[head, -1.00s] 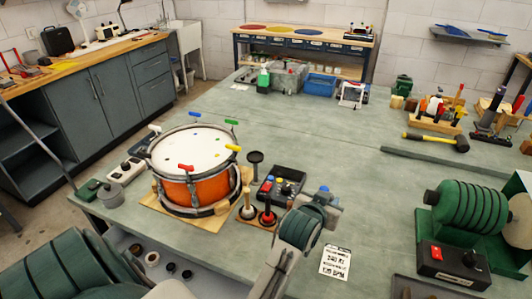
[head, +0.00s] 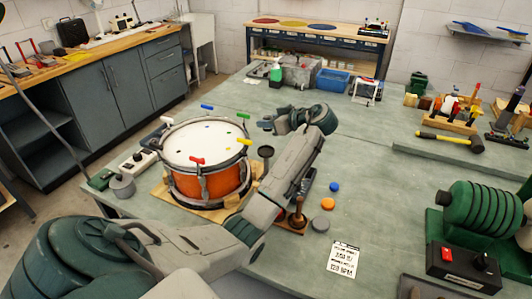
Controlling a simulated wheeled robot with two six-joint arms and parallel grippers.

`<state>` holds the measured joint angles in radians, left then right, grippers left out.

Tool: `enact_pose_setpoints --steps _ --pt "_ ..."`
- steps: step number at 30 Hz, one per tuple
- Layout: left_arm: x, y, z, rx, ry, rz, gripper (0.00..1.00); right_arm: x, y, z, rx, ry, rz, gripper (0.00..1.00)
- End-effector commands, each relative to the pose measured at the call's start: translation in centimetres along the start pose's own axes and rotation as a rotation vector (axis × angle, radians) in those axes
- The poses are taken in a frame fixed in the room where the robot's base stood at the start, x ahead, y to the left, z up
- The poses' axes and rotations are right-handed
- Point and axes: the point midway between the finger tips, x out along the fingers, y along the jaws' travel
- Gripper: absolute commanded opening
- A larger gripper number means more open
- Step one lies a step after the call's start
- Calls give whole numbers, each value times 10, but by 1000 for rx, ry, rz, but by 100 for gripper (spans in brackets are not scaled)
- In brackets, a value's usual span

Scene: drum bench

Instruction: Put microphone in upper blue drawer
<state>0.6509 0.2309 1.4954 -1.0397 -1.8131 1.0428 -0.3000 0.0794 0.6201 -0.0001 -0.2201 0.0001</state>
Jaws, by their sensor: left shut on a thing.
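My left gripper (head: 272,122) is beyond the drum, above the green bench top, with its arm reaching across the bench from the lower left. It is shut on a small dark thing, mostly hidden by the jaws; I cannot tell whether that is the microphone. No other microphone is clearly visible. A grey-blue cabinet at the left has stacked drawers, and its upper drawer (head: 163,40) looks shut. The back bench has a row of dark blue drawers (head: 311,41), which also look shut. My right gripper is not in view.
An orange drum (head: 210,182) with coloured clips stands left of my arm.

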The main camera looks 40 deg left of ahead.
Motion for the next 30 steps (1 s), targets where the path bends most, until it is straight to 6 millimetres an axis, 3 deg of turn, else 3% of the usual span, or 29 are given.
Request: enact_pose_setpoints --steps 4,14,30 --pt "4 -2 -9 -17 -2 -45 5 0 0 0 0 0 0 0" --pt "5 -2 -5 -14 -2 -47 5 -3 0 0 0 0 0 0" --pt "33 -3 64 -11 -3 -47 5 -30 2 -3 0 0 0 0"
